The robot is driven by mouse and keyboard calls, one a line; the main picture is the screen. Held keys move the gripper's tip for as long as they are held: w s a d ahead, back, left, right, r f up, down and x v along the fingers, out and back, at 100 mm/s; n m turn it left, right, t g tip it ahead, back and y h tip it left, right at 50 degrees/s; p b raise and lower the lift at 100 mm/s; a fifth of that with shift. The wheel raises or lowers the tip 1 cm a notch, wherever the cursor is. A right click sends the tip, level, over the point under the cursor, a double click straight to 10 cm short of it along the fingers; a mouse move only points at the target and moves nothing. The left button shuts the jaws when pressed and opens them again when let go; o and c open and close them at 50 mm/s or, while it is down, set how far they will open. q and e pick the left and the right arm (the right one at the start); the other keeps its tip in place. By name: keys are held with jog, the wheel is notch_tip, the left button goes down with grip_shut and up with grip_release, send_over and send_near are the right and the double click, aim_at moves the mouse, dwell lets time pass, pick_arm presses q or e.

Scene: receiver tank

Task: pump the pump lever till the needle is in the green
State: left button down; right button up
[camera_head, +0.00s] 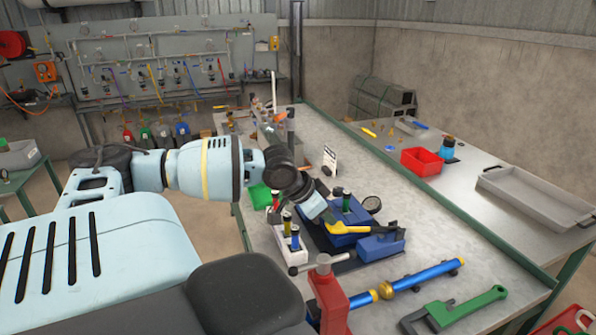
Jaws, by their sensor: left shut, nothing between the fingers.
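My left gripper (327,216) reaches in from the left over the bench, its tip pointing down at a blue unit. Its fingers are small and partly lost against the dark parts behind; they look shut and empty. A yellow lever-like handle (346,224) lies right beside the fingertips; I cannot tell whether they touch. It may be the pump lever. The blue unit (384,246) sits on the bench under and beside it. My right gripper is not in view.
A red block with a grey bar (328,295) stands at the bench front. A blue tube with brass fittings (425,280) and a green clamp (465,306) lie to its right. A white holder (290,245) stands left of the blue unit. The bench (440,235) is clear at right.

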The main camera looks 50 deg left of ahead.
pick_arm(q)
jog(key=v, duration=0.9)
jog(key=shift+s+a+p, duration=0.15)
jog(key=shift+s+p, duration=0.1)
jog(key=shift+p, duration=0.1)
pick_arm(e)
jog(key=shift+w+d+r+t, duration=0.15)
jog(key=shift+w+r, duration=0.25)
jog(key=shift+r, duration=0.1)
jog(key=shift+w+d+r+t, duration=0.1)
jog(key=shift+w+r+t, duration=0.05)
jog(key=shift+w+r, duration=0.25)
pick_arm(q)
jog(key=w+d+r+m+h, duration=0.1)
jog(key=w+d+r+m, duration=0.1)
jog(key=w+d+r, duration=0.3)
jog(key=a, duration=0.1)
jog(key=a+r+n+t, duration=0.1)
jog(key=s+a+n, duration=0.1)
jog(key=a, duration=0.1)
jog(key=shift+r+t, duration=0.35)
jog(key=shift+t, duration=0.05)
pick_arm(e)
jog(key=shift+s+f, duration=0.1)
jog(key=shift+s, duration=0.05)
pick_arm(q)
jog(key=shift+w+d, duration=0.1)
jog(key=shift+w, duration=0.05)
dwell(0.3)
